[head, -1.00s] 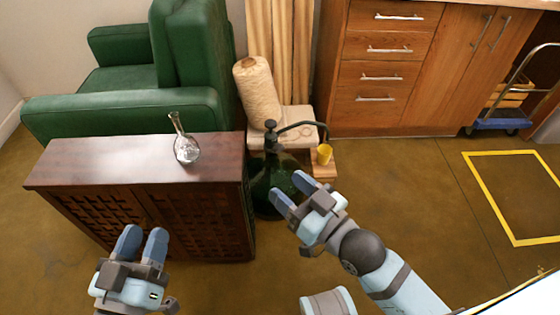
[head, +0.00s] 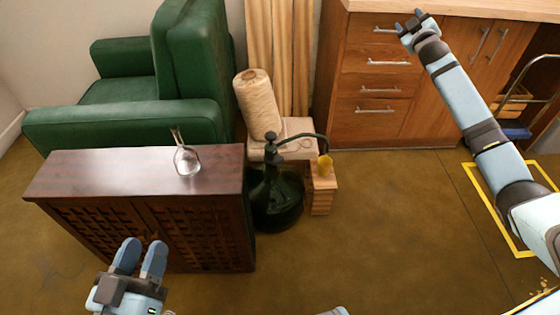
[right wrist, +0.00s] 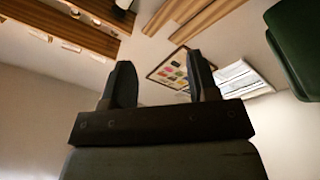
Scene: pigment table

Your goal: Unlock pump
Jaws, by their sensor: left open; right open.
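A dark green glass bottle (head: 278,203) stands on the floor right of the brown cabinet. A dark pump (head: 271,150) with a round knob tops it. Whether the pump is locked cannot be told. My right gripper (head: 409,20) is open and empty, high at the upper right, in front of the drawers and away from the pump. Its spread fingers also show in the right wrist view (right wrist: 161,80). My left gripper (head: 140,246) is open and empty in front of the cabinet.
A clear glass flask (head: 187,161) stands on the brown cabinet (head: 100,172). A cream thread cone (head: 258,103) rests on a pale block behind the pump. A green armchair (head: 120,128) and wooden drawers (head: 375,88) stand behind.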

